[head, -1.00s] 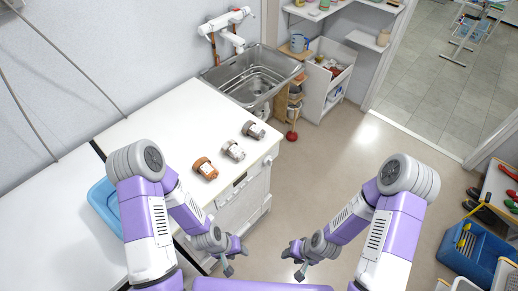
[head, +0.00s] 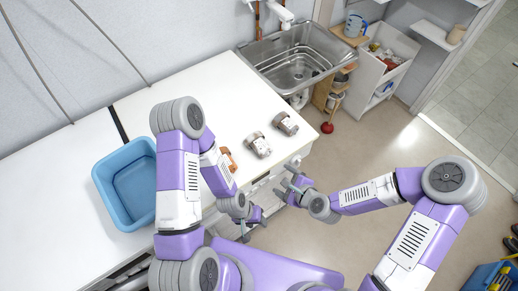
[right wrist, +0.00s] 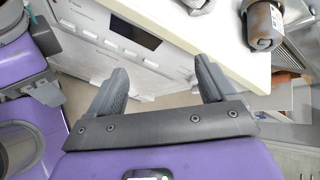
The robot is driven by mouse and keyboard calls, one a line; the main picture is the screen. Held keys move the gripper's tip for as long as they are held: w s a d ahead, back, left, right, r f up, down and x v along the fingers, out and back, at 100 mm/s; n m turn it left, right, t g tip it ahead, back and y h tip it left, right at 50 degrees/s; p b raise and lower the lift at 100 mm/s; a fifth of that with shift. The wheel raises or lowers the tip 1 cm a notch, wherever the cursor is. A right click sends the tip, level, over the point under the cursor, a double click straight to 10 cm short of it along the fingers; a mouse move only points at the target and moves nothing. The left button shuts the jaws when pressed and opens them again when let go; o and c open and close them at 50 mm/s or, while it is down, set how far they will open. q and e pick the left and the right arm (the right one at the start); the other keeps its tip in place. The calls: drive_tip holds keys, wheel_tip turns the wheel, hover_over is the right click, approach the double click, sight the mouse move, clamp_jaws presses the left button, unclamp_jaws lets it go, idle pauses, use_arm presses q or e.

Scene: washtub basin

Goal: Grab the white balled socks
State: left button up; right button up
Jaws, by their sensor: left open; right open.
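The white balled socks (head: 258,145) lie on the white counter (head: 190,85) near its front edge, between the orange-brown pair (head: 229,158) and the grey-brown pair (head: 286,123). The orange-brown pair is partly hidden by my left arm. My right gripper (head: 287,190) is open and empty in front of the counter edge, short of the socks. In the right wrist view my right gripper (right wrist: 163,78) faces the counter front, with a light pair (right wrist: 197,5) cut off at the top and a grey-brown pair (right wrist: 263,25) at upper right. My left gripper (head: 256,216) is open and empty, lower.
A blue tub (head: 128,185) stands on the counter at left, partly behind my left arm. A metal sink (head: 293,58) lies beyond the counter. A white appliance front (right wrist: 105,35) is below the counter edge.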

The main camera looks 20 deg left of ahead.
sight(266, 153)
drive_tip(key=w+a+r+m+t+y+b, duration=0.2)
drive_tip(key=w+a+r+m, duration=0.15)
drive_tip(key=r+m, duration=0.25)
drive_tip(key=x, duration=0.7)
drive_tip(key=shift+s+a+f, duration=0.3)
drive_tip(key=shift+a, duration=0.05)
drive_tip(key=c, duration=0.8)
